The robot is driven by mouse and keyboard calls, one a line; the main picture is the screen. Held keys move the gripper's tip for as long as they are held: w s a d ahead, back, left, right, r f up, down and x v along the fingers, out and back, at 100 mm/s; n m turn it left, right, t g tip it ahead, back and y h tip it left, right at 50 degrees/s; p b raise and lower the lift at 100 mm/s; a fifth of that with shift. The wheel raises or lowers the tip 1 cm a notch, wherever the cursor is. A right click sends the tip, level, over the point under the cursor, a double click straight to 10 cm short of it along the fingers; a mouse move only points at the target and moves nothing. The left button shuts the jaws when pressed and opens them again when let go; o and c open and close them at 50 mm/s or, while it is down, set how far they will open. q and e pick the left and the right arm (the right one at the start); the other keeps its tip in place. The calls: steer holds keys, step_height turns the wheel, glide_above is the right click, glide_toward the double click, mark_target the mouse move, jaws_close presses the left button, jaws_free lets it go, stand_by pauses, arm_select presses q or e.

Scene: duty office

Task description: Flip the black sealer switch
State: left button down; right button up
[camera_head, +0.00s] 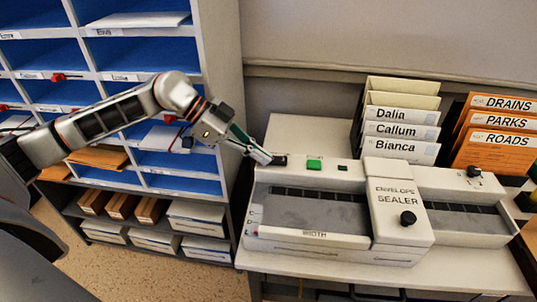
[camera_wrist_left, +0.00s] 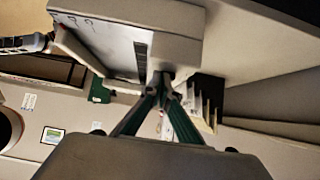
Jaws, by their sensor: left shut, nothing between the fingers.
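The envelope sealer (camera_head: 402,190) is a pale machine on the table. Its black switch (camera_head: 281,160) sits at the back left of its top, beside a green button (camera_head: 314,164). My left gripper (camera_head: 264,157) reaches in from the left, fingers shut and empty, with its tips right at the left side of the switch. I cannot tell whether they touch it. In the left wrist view the shut fingers (camera_wrist_left: 164,92) meet in front of the sealer (camera_wrist_left: 120,38), and the switch is hidden or too dark to make out. My right gripper is not in view.
White folders (camera_head: 400,131) and orange folders (camera_head: 497,130) stand behind the sealer. A shelf unit with blue compartments (camera_head: 128,55) is at the left, close to my left arm. Black knobs (camera_head: 408,218) stick up from the sealer. Some bare table (camera_head: 300,128) lies behind the sealer.

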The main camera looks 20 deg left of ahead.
arm_select(q)
steer(key=shift+s+a+f+h, duration=0.1)
steer(key=shift+a+f+h, duration=0.1)
steer(key=shift+f+h, duration=0.3)
steer(key=shift+r, duration=0.15)
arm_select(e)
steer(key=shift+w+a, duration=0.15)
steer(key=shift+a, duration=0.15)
arm_select(q)
steer(key=shift+r, duration=0.1)
steer(key=shift+r, duration=0.1)
